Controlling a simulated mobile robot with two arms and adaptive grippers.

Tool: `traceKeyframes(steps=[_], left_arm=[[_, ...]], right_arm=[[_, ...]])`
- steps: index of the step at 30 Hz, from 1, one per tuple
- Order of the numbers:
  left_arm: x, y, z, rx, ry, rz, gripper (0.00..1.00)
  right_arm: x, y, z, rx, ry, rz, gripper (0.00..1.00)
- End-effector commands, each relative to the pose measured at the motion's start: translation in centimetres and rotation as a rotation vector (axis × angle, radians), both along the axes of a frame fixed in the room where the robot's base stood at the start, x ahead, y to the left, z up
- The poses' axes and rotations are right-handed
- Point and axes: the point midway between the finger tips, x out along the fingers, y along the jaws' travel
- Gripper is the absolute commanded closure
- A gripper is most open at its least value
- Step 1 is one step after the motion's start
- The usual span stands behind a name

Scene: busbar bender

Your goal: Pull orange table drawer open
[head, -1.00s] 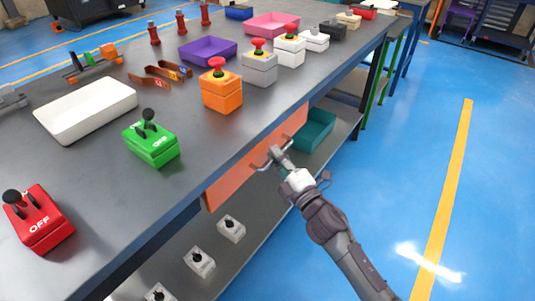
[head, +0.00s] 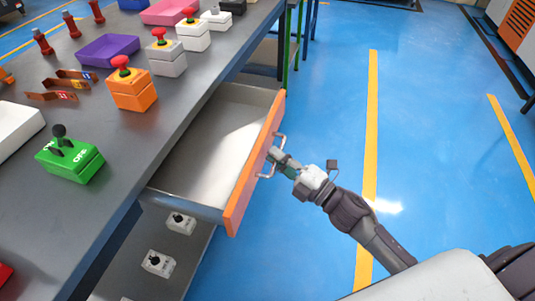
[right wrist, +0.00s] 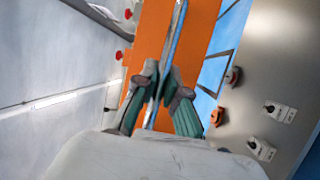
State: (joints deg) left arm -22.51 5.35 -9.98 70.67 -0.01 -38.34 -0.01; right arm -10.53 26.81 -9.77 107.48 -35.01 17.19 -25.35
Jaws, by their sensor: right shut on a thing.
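The orange-fronted drawer (head: 256,165) stands pulled out from under the grey table (head: 110,150), and its pale, empty inside shows. A metal bar handle (head: 277,155) is on the orange front. My right gripper (head: 276,158) is shut on the handle. In the right wrist view the two fingers of the right gripper (right wrist: 160,88) close around the metal handle bar (right wrist: 173,45), with the orange front (right wrist: 150,40) behind it. My left gripper is not in view.
On the table stand a green switch box (head: 70,158), an orange button box (head: 132,90), a grey button box (head: 166,57) and a purple tray (head: 108,50). Grey switch boxes (head: 158,263) sit on the shelf below. The blue floor to the right is clear.

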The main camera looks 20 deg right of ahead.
Motion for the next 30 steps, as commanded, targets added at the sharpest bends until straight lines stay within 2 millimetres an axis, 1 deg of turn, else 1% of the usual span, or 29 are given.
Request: traceKeyframes(steps=[8, 9, 13, 14, 23, 26, 30], left_arm=[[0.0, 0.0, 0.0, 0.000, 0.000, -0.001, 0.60], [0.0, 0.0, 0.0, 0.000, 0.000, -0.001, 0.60], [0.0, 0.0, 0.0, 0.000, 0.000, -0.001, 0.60], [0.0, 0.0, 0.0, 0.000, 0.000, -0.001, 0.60], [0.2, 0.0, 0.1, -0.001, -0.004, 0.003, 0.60], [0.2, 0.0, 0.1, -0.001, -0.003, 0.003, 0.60], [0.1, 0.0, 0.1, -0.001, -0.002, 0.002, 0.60]], right_arm=[[0.0, 0.0, 0.0, -0.001, 0.001, 0.001, 1.00], [0.0, 0.0, 0.0, -0.001, 0.001, 0.001, 0.86], [0.0, 0.0, 0.0, -0.001, 0.001, 0.000, 0.64], [0.0, 0.0, 0.0, -0.001, 0.001, 0.000, 0.63], [-0.1, -0.1, -0.1, 0.000, 0.001, -0.001, 0.63], [-0.8, -0.5, -0.3, -0.001, 0.003, -0.002, 0.63], [-2.9, -1.7, -0.8, -0.001, 0.006, -0.001, 0.63]])
